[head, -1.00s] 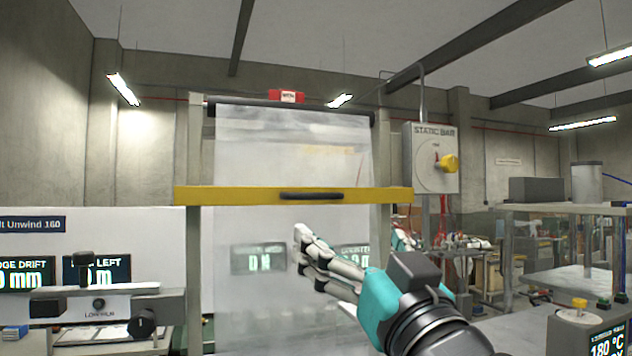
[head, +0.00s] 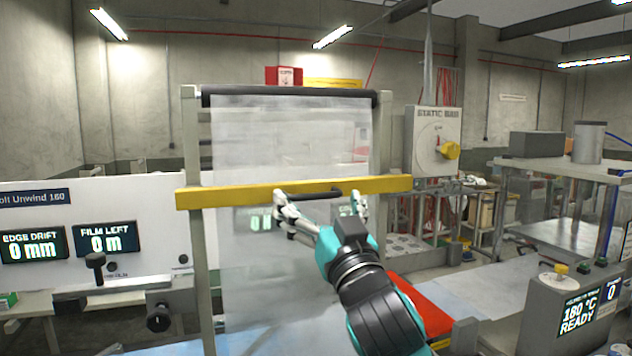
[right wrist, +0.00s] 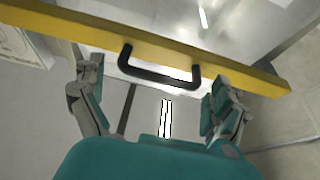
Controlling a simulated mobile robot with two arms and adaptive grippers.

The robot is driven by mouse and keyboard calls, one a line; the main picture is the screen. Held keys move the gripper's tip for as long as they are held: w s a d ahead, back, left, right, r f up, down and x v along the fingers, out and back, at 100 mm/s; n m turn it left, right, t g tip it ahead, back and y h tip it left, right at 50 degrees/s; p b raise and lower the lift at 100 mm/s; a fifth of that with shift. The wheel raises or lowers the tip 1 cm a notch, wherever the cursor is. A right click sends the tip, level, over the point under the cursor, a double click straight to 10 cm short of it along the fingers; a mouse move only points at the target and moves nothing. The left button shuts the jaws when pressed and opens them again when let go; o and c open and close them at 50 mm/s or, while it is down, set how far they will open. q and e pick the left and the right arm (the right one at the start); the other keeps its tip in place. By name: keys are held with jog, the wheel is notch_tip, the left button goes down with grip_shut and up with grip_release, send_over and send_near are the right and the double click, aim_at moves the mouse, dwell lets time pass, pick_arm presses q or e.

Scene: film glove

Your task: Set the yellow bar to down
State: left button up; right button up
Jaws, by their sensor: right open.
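The yellow bar (head: 230,195) lies level across the frame, in front of the hanging clear film (head: 290,140). Its black handle (head: 322,194) is at its middle, and partly behind my fingers in the head view. My right gripper (head: 318,203) is open at the bar, just below it. In the right wrist view, the gripper (right wrist: 155,88) has one finger on each side of the handle (right wrist: 158,76), apart from it, with the bar (right wrist: 225,70) just beyond. Nothing is between the fingers but the handle's span. My left gripper is not in view.
A static bar box (head: 433,142) with a yellow knob (head: 449,149) is on the right post. A white panel (head: 40,212) with displays stands at left. A heat unit (head: 565,310) is at lower right. The space below the bar looks clear of solid objects.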

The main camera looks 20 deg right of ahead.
jog(key=shift+x, duration=0.9)
